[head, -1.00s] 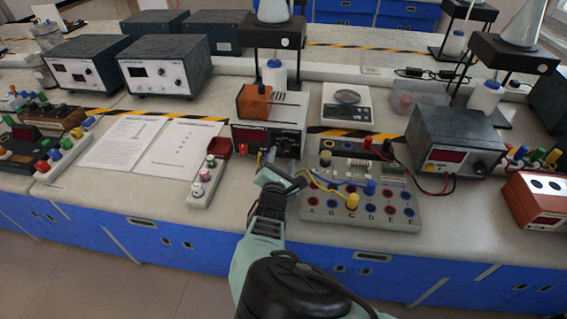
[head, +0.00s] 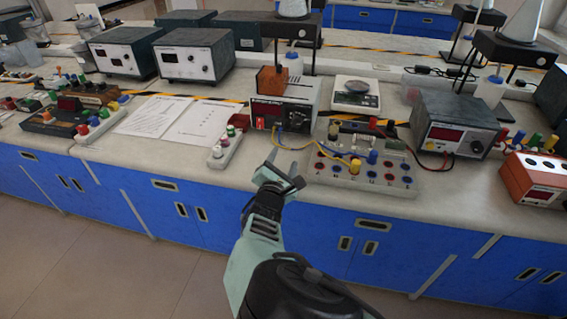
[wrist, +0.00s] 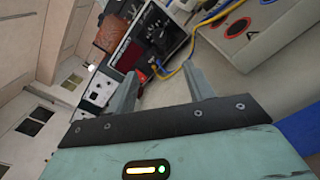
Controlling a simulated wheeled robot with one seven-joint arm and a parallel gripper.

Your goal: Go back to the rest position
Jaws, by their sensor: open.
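My gripper (head: 283,161) is open, with nothing between its fingers. In the head view it is over the front edge of the lab bench (head: 120,172), in front of a white power supply with a dark panel (head: 281,116). In the wrist view the two fingers of my gripper (wrist: 160,88) stand apart, and the power supply (wrist: 160,35) shows beyond them. A yellow lead and a blue lead (wrist: 214,14) show near it there. My gripper touches none of these as far as I can see.
A plug board with coloured sockets (head: 365,180) is right of my gripper. A small grey block with coloured knobs (head: 226,150) is to its left. Papers (head: 180,118) lie flat further left. Blue cabinets (head: 120,205) front the bench, with open floor (head: 90,270) before them.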

